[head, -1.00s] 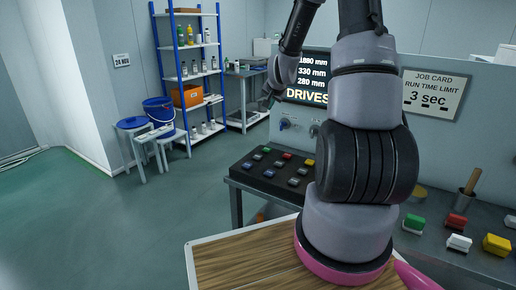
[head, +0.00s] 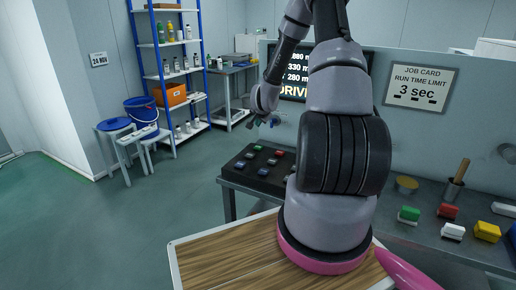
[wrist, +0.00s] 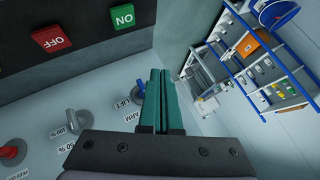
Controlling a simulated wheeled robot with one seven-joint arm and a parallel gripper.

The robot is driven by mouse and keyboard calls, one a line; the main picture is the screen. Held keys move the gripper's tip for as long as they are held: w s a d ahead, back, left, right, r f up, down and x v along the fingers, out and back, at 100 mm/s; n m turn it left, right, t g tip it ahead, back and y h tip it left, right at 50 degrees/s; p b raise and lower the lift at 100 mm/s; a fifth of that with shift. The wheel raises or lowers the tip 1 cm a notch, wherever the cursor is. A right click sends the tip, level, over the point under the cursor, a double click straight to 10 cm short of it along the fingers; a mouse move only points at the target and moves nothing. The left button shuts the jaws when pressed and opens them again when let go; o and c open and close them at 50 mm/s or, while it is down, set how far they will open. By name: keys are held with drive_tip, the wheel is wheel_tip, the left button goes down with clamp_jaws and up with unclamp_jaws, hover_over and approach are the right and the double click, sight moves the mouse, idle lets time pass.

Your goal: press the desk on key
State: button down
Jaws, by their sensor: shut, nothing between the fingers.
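The green ON key (wrist: 122,17) sits on the dark key panel at the upper left of the wrist view, beside the red OFF key (wrist: 52,38). In the head view a green key (head: 257,148) and a red key (head: 279,153) show in the panel's back row, with several other keys. My gripper (wrist: 155,74) has its teal fingers together, with nothing between them. In the wrist view the fingers lie to the right of and below the ON key, apart from it in the picture. In the head view my gripper (head: 262,122) is above the panel's back edge.
A job card (head: 420,87) hangs on the board. Loose coloured blocks lie on the desk at right. My arm hides part of the desk.

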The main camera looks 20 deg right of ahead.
sight(258, 148)
drive_tip(key=shift+f, duration=4.2)
drive_tip(key=shift+f, duration=0.4)
drive_tip(key=shift+f, duration=0.45)
drive_tip(key=shift+r, duration=0.85)
drive_tip(key=shift+r, duration=2.55)
